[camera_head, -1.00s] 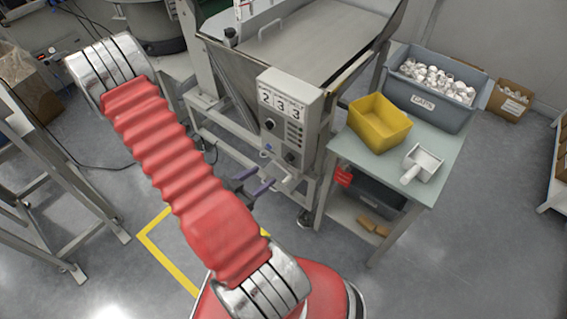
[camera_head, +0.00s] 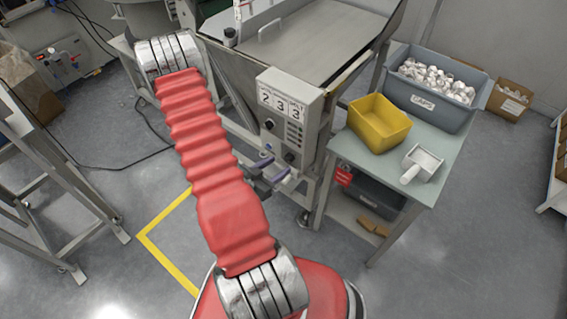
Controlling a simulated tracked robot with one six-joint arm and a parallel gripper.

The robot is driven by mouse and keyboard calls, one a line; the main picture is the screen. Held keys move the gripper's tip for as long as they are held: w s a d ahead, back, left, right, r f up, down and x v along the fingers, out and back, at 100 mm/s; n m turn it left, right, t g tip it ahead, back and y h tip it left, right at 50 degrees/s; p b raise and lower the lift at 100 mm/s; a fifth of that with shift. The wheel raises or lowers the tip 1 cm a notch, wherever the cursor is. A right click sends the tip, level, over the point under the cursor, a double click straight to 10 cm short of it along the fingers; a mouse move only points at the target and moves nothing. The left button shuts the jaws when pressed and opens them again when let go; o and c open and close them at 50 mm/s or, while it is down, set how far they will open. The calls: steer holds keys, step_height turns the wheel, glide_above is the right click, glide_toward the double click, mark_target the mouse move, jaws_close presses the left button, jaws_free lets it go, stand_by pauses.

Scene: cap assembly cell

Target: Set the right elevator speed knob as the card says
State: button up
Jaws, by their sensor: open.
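A green-grey table (camera_head: 440,185) at the right holds a yellow bin (camera_head: 380,122), a white scoop (camera_head: 422,163) and a grey crate (camera_head: 432,110) of white caps. A metal frame (camera_head: 60,180) stands at the left. Yellow floor tape (camera_head: 165,262) lies beside my arm.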

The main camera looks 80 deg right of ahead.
mark_target(287, 161)
steer(key=shift+x, duration=2.35)
